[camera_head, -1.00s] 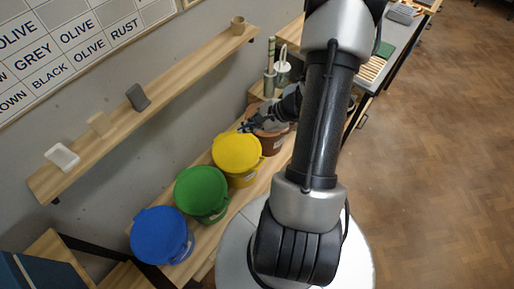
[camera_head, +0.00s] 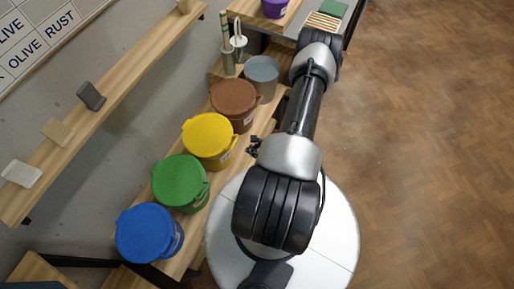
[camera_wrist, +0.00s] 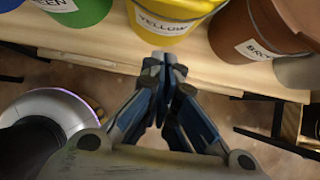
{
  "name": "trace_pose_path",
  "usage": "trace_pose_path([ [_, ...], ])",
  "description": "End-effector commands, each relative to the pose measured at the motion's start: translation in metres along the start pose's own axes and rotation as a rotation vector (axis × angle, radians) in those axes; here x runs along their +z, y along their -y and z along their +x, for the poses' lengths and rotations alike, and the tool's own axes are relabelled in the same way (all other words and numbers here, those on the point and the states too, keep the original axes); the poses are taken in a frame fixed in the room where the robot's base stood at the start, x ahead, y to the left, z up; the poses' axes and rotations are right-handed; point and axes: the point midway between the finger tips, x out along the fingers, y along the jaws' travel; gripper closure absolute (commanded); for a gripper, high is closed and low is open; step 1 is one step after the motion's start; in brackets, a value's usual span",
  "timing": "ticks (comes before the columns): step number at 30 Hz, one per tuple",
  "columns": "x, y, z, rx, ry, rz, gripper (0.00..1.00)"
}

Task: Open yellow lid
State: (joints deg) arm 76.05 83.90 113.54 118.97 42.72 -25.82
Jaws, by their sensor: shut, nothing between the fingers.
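The yellow lid (camera_head: 208,131) sits flat on the yellow bucket (camera_head: 222,160), covering its top, with a small tab at its right edge. In the wrist view the yellow bucket (camera_wrist: 144,30) shows its white "YELLOW" label, and its upper part is cut off by the frame. My gripper (camera_head: 252,146) is just right of the yellow bucket, at the shelf's front side. In the wrist view my gripper's fingertips (camera_wrist: 164,58) are together and empty, pointing at the bucket below its label. I cannot tell whether they touch it.
The green bucket (camera_head: 180,182) and blue bucket (camera_head: 148,233) stand nearer; the brown bucket (camera_head: 234,97) and grey bucket (camera_head: 262,71) stand farther along the wooden shelf (camera_wrist: 105,45). A wall shelf (camera_head: 110,80) runs above on the left. Open floor (camera_head: 430,150) lies to the right.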

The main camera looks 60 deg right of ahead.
Motion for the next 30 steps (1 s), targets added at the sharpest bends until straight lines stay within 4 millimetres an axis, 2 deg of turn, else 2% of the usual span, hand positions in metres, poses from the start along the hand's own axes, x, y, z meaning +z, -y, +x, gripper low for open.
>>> trace_pose_path([
  [1,-0.001,-0.002,0.015,0.003,0.000,-0.003,1.00],
  [5,-0.001,-0.001,0.041,0.001,0.001,-0.003,1.00],
  [9,0.022,0.001,0.031,-0.001,0.002,-0.003,1.00],
  [15,0.037,0.000,0.026,-0.001,0.001,-0.002,1.00],
  [30,0.040,0.003,0.022,-0.001,-0.008,-0.001,1.00],
])
